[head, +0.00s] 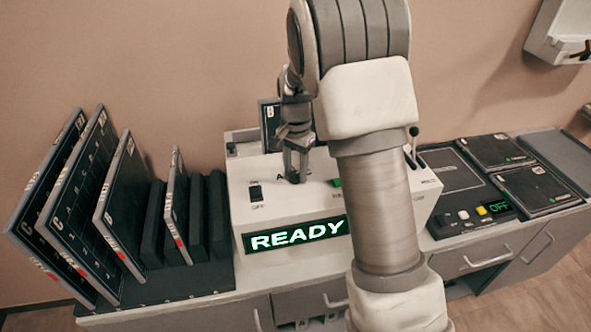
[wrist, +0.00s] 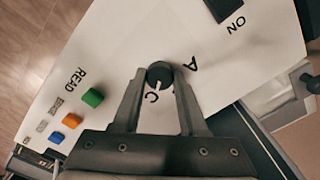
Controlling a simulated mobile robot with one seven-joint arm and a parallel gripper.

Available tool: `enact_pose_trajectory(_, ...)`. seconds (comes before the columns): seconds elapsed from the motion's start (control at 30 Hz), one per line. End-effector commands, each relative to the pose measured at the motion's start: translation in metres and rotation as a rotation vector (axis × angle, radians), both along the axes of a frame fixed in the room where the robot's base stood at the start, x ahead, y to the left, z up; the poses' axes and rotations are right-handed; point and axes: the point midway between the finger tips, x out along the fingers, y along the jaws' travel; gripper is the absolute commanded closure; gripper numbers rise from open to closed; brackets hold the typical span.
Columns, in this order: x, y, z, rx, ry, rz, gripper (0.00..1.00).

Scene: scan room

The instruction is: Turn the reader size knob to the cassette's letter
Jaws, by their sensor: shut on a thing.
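The reader (head: 245,190) is a white console with a green READY display (head: 297,235). Its dark round size knob (wrist: 159,72) shows in the wrist view between my gripper's fingertips (wrist: 160,82), which are closed on it from both sides. A small white mark shows on the knob's near edge, facing the printed letter C (wrist: 152,98). The letter A (wrist: 191,64) is printed to the right; any other letter is hidden. In the head view my gripper (head: 293,172) points down at the console top and hides the knob. A dark cassette (head: 269,118) stands upright behind the console; its letter is unreadable.
Several dark cassettes (head: 85,190) lean in a rack at the left. Green (wrist: 92,98) and orange (wrist: 72,120) buttons lie left of the gripper. An ON/OFF switch (head: 256,193) and a black-knobbed lever (head: 413,143) are on the console. Flat panels (head: 535,188) lie at the right.

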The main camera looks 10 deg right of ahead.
Motion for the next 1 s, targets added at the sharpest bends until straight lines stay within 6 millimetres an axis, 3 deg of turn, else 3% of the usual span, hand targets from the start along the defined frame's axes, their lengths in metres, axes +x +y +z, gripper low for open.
enact_pose_trajectory(1.0,0.0007,-0.0009,0.0011,0.0,-0.002,0.828,1.0)
